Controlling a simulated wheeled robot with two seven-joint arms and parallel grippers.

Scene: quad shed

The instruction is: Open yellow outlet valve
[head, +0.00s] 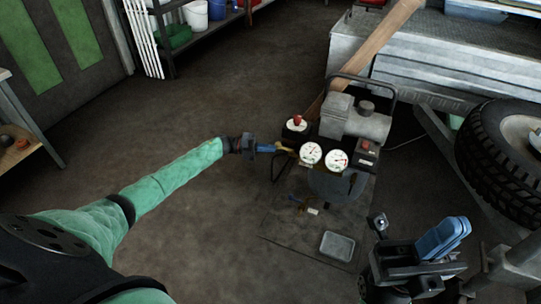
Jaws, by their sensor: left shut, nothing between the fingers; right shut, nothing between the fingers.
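A compressor (355,120) with two round white gauges (311,153) stands on the floor right of centre. A small yellow piece (286,151), which looks like the yellow outlet valve's lever, sticks out left of the left gauge. My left gripper (272,149) is shut with nothing between its blue fingers. Its tips are right beside the yellow piece; I cannot tell whether they touch it. My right gripper (445,238) is shut and empty at the lower right, apart from the compressor. The valve body is too small to make out.
A red knob (297,120) sits on the compressor's left, and a dark box (366,152) on its right. A large tyre (500,150) stands at right. Floor at left is clear.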

